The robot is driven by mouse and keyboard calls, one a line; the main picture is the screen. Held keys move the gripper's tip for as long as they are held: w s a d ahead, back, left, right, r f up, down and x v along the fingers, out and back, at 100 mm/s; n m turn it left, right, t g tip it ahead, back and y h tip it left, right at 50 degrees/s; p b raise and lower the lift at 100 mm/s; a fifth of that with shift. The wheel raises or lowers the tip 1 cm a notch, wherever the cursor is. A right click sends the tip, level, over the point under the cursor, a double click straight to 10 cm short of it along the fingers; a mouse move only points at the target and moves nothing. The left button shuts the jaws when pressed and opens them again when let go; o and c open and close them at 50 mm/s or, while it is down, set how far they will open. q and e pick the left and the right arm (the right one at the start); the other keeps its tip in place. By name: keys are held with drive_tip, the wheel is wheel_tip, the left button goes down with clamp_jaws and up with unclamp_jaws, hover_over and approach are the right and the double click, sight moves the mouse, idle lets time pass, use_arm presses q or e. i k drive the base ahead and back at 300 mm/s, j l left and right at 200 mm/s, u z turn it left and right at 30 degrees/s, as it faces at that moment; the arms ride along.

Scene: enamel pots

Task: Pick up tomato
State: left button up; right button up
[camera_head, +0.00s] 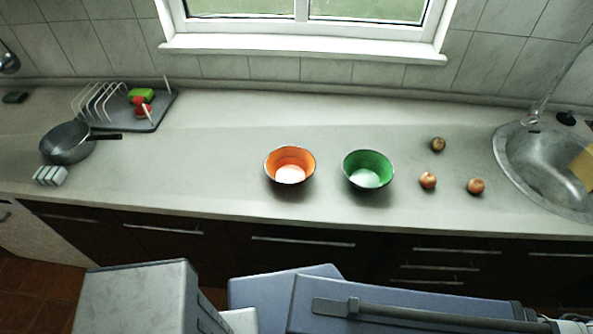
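Three small round vegetables lie on the grey countertop right of the green bowl. Two are orange-red: a nearer-left one (428,180) and a right one (475,185). A browner, darker one (438,144) lies farther back. They are too small to tell surely which is a tomato; some look like onions. They lie apart, with nothing touching them. Parts of my own body show along the bottom edge, but neither gripper's fingers are in view.
An orange bowl (290,165) and a green bowl (368,169) stand mid-counter. A sink (515,165) is at the right. A pan (66,143), a dish rack (152,112) and small pale blocks (50,176) are at the left. The counter between pan and orange bowl is clear.

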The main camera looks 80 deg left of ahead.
sight(428, 180)
drive_tip(key=u, duration=2.5)
